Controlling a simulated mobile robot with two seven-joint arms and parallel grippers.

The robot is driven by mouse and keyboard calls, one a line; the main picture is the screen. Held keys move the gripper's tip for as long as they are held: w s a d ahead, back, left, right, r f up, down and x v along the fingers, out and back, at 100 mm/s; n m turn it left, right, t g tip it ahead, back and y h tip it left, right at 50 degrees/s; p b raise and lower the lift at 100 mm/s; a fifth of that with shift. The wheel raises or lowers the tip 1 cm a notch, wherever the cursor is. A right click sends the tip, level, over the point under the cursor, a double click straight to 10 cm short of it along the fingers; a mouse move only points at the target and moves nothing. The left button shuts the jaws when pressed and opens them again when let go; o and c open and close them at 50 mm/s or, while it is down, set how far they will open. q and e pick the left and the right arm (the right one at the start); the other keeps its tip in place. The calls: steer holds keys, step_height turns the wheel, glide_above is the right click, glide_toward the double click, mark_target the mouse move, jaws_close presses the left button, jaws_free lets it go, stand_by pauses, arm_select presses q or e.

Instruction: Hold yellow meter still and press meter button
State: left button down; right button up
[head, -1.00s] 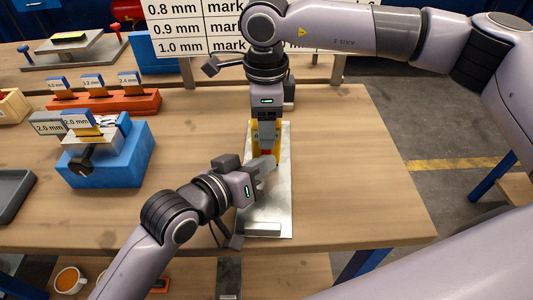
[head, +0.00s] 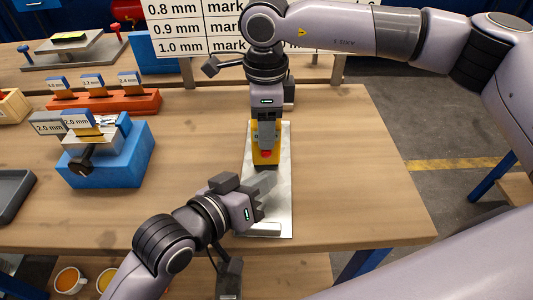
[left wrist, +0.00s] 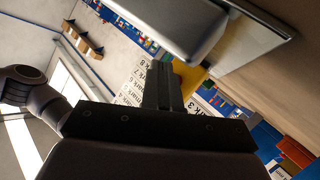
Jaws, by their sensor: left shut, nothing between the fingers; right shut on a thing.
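The yellow meter (head: 257,158) stands on a shiny metal plate (head: 280,190) in the head view, with a red button (head: 266,153) on its near side. My right gripper (head: 267,143) comes down from above and is shut on the meter; its fingers hide part of the meter's top. My left gripper (head: 261,205) is shut and empty, over the plate in front of the meter and apart from the button. In the left wrist view, the left fingers (left wrist: 165,85) point toward a yellow patch of the meter (left wrist: 191,77), mostly hidden; the button is not visible there.
A blue block (head: 120,165) with labelled pieces, an orange rack (head: 105,103) and a grey tray (head: 10,190) are on the left of the table. The table (head: 360,190) right of the plate is clear. A mark chart (head: 200,30) stands behind.

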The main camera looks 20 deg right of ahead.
arm_select(q)
steer(key=shift+s+a, duration=0.25)
steer(key=shift+s, duration=0.55)
steer(key=shift+s+a, duration=0.2)
steer(key=shift+s, duration=0.55)
arm_select(e)
steer(key=o, duration=1.3)
steer(key=shift+r, duration=0.1)
step_height(320, 180, up, 12)
